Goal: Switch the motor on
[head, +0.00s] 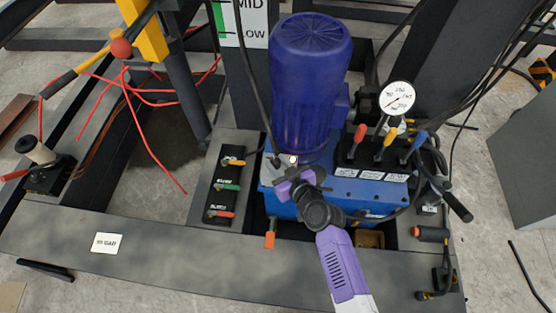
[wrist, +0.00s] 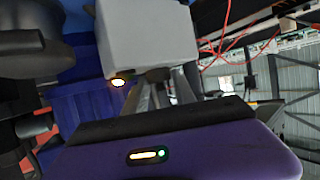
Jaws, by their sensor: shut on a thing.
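The motor (head: 310,85) is a blue upright cylinder with a finned top, standing on a blue power unit (head: 345,190) in the head view. A small grey switch box (wrist: 148,40) is close up in the wrist view, with a lit warm-white lamp (wrist: 118,83) at its lower edge. The lamp also shows in the head view (head: 293,159). My gripper (wrist: 165,92) reaches the box, its fingers shut on the switch part there. The held part and its position are mostly hidden by the fingers and box. My purple wrist lies in front of the motor's foot.
Right of the motor are a pressure gauge (head: 397,97) and red, yellow and blue levers (head: 388,136). Left is a black panel (head: 224,187) with yellow, green and red handles. Black hoses hang close around the motor. A dark steel beam (head: 170,260) runs along the front.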

